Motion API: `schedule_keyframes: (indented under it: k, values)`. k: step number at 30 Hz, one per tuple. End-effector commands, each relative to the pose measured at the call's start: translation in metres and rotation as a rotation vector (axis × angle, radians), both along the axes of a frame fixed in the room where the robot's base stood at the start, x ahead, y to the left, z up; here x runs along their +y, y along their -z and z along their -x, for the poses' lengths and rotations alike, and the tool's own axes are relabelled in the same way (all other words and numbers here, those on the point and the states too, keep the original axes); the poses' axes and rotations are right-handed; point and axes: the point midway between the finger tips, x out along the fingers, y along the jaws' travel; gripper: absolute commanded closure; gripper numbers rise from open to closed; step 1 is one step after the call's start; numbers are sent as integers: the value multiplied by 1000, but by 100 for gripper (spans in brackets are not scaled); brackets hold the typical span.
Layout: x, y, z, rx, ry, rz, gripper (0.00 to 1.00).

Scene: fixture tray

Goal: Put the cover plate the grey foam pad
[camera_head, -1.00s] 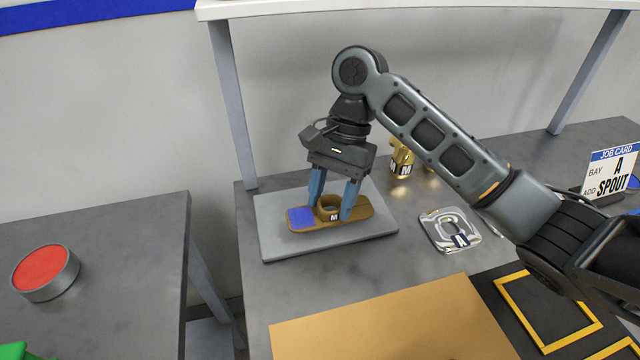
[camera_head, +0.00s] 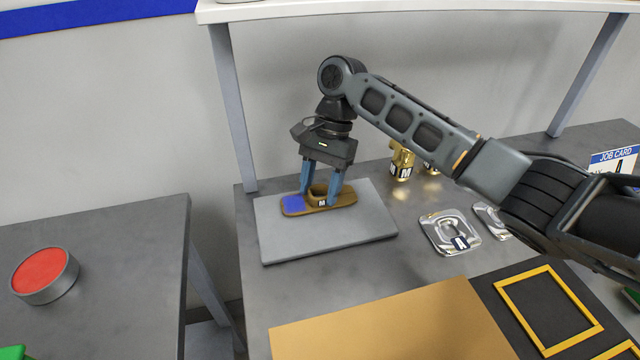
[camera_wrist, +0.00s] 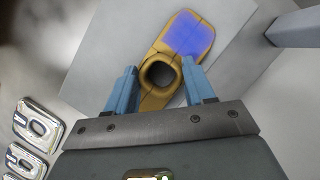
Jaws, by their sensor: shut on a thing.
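The plate is over the back left part of the grey foam pad (camera_head: 335,237). I cannot tell whether it touches the pad. In the wrist view the plate (camera_wrist: 163,50) slants between the fingertips (camera_wrist: 159,68), its collar hole open to view and the blue patch towards the top right. The pad (camera_wrist: 110,35) lies beneath.
Silver plates (camera_head: 436,232) lie right of the pad, and brass fittings (camera_head: 402,163) stand behind them. A tan board (camera_head: 390,325) and a black mat with yellow frames (camera_head: 505,285) are in front. A grey post (camera_head: 232,110) rises behind the pad. The pad's front and right are bare.

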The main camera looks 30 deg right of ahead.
Motion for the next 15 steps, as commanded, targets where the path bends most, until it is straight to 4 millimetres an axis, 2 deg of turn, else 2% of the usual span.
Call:
schedule_keyframes:
  k: [6,7,15]
  values:
    - [1,2,0,1,0,-2,90]
    - [0,3,0,1,0,-1,45]
    - [0,3,0,0,0,0,21]
